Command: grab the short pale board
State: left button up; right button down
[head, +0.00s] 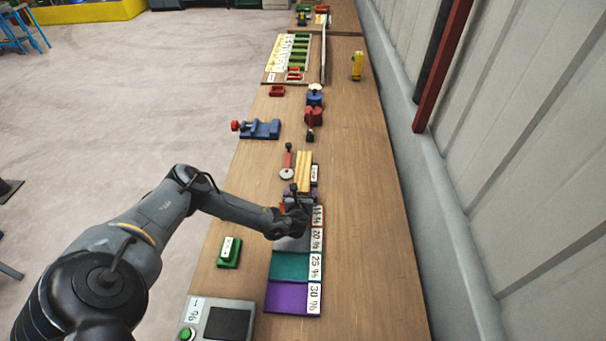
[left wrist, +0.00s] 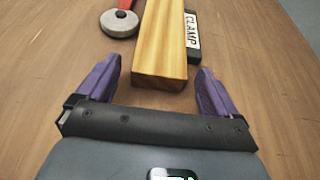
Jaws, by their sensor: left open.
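The short pale board (head: 303,172) lies lengthwise on the wooden bench, in the middle of the head view. In the left wrist view the board (left wrist: 163,45) runs away from me, with its near end between the tips of my left gripper's purple fingers. My left gripper (left wrist: 156,85) is open, with a gap on each side of the board. In the head view the left gripper (head: 294,192) is at the board's near end, partly hidden by its own arm. My right gripper is not in view.
A label reading CLAMP (left wrist: 193,38) lies close along the board's right side. A red-handled tool with a round grey disc (head: 287,173) lies just left of it. Coloured percentage panels (head: 289,266) lie nearer. Bare bench (head: 360,200) is free to the right.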

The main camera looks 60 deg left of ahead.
pick_arm(q)
jog(key=shift+x, duration=0.85)
jog(key=c, duration=1.2)
jog(key=shift+r, duration=0.15)
